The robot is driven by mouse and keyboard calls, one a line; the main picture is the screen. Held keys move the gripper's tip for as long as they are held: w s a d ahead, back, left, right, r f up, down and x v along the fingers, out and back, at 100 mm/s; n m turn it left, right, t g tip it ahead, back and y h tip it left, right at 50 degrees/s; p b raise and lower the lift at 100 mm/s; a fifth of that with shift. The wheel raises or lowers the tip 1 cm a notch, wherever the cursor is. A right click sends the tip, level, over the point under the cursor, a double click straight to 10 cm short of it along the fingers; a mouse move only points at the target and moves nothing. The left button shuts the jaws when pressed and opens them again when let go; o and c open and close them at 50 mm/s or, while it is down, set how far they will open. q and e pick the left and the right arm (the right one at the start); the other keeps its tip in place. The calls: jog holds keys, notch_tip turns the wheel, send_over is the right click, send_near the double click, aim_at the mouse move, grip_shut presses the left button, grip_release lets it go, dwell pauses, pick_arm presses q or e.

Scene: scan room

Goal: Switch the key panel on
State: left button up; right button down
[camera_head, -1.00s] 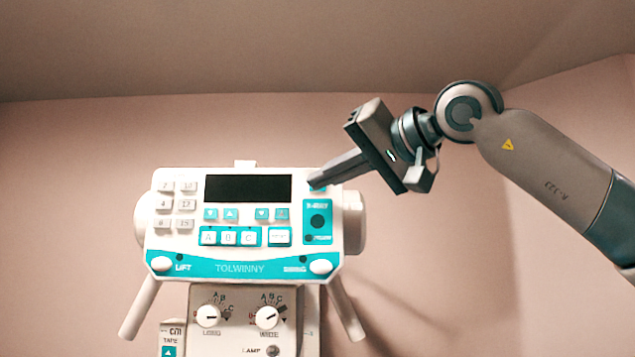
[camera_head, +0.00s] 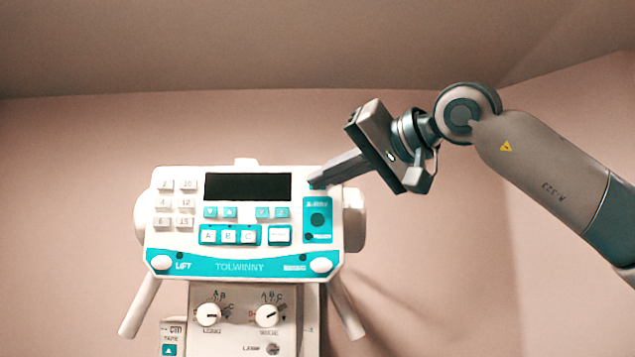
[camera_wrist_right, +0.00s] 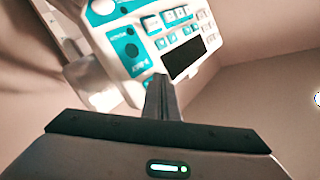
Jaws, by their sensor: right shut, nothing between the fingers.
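The key panel (camera_head: 215,265) is a white and teal control head marked TOLWINNY, with a dark, blank display (camera_head: 248,187). White number keys (camera_head: 163,203) sit on its left, and lettered keys (camera_head: 228,236) sit below the display. A teal block with a dark round button (camera_head: 318,219) is at its right. My right gripper (camera_head: 314,183) is shut and empty, its fingertips at the panel's upper right corner, over a small teal key there. In the right wrist view the shut fingers (camera_wrist_right: 161,98) reach the panel's edge (camera_wrist_right: 135,80); contact cannot be told. My left gripper is not in view.
Below the panel is a housing with two white knobs (camera_head: 208,314) and a lamp switch (camera_head: 273,349). White handles (camera_head: 140,305) slope down on both sides. A bare wall (camera_head: 75,200) stands behind, with free room left of the panel.

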jog(key=shift+w, duration=0.15)
dwell(0.6)
jog(key=shift+s, duration=0.85)
jog(key=s+b, duration=0.2)
jog(key=s, duration=0.3)
dwell(0.3)
dwell(0.9)
